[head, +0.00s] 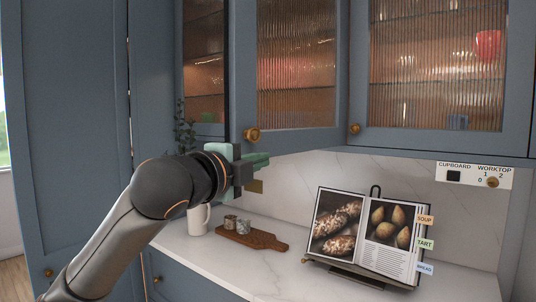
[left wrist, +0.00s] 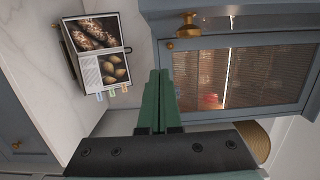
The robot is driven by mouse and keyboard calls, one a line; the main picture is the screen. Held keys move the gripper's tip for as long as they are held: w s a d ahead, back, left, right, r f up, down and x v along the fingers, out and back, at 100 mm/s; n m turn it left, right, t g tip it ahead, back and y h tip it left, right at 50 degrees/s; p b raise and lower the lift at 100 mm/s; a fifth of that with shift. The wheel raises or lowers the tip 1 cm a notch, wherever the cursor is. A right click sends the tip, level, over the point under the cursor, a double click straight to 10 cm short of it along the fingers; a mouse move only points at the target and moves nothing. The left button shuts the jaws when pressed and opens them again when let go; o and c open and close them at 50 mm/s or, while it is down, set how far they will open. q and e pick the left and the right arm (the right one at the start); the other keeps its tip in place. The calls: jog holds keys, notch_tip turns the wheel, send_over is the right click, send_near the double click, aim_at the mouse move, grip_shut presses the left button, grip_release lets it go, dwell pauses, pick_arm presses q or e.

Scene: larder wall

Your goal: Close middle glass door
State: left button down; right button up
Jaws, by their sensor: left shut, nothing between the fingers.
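The middle glass door (head: 335,60) of the upper cupboard stands ajar in the head view, its left, knob-side edge swung out towards me. Its brass knob (head: 252,135) is low on the left side. My left gripper (head: 266,161), with green fingers, is shut and empty just below that knob and the door's lower edge. I cannot tell whether it touches the door. In the left wrist view the shut fingers (left wrist: 159,75) point up the picture, and a large brass knob (left wrist: 188,28) lies beyond them. My right gripper is not in view.
The right glass door (head: 440,136) appears closed beside the middle one. Below, an open cookbook on a stand (head: 340,240), a wooden board (head: 262,239) with small jars and a white mug (head: 198,220) stand on the pale worktop (head: 205,256). A switch panel (head: 473,175) is at the right.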

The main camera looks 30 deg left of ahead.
pick_arm(q)
jog(key=w+a+p, duration=0.2)
jog(key=w+a, duration=0.2)
jog(key=w, duration=0.4)
jog(key=shift+w+a, duration=0.15)
jog(key=shift+w, duration=0.25)
jog(key=shift+a, duration=0.15)
